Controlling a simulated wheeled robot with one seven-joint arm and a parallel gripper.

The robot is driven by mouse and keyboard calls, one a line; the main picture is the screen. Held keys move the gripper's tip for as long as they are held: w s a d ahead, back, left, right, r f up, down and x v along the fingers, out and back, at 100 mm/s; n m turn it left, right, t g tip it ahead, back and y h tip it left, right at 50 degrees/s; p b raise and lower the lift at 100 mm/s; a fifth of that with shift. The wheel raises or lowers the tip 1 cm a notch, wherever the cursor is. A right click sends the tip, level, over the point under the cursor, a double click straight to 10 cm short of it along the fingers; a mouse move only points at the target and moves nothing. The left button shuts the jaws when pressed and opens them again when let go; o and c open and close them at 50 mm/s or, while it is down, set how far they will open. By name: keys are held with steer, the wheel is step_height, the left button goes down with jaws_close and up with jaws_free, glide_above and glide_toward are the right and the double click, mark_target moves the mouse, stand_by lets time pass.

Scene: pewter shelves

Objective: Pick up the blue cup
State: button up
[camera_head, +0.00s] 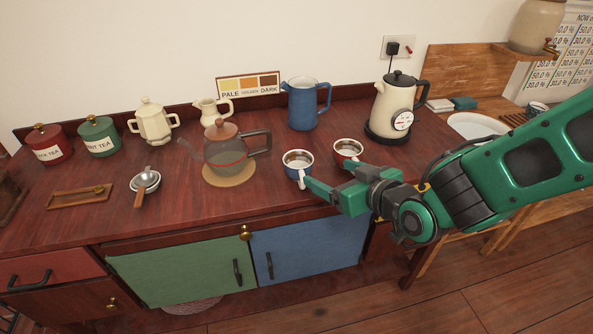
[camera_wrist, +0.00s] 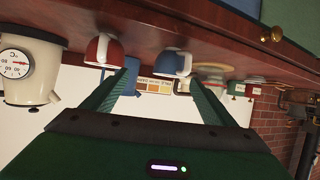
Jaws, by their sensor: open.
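The blue cup (camera_head: 291,170) stands upright on the dark red counter (camera_head: 258,201), its pale handle facing the front edge. My gripper (camera_head: 328,175) is open and empty, reaching in from the right. One finger is close to the blue cup's handle, the other close to the red cup (camera_head: 348,148). Whether either touches is unclear. In the wrist view, which is upside down, the blue cup (camera_wrist: 168,63) appears between the open fingertips of my gripper (camera_wrist: 164,72), nearer the right one. The red cup (camera_wrist: 106,50) is outside the left fingertip.
A glass teapot (camera_head: 226,150) on a round mat stands left of the blue cup. A blue pitcher (camera_head: 302,105) and a cream kettle (camera_head: 392,107) stand behind. A strainer (camera_head: 146,182) and a wooden tray (camera_head: 66,199) lie at left. The counter's front strip is mostly clear.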

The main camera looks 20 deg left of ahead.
mark_target(292, 159)
steer(key=shift+y, duration=0.3)
steer(key=a, duration=0.3)
steer(key=a+f, duration=0.1)
steer(key=a, duration=0.1)
steer(key=shift+w+f, duration=0.1)
steer(key=shift+w, duration=0.3)
steer(key=shift+x, duration=3.15)
steer(key=shift+w+d+r, duration=0.1)
steer(key=shift+w+r, duration=0.05)
steer(key=shift+r, duration=0.05)
steer(key=shift+c, duration=0.2)
steer(key=shift+g, duration=0.3)
steer(key=c, duration=1.2)
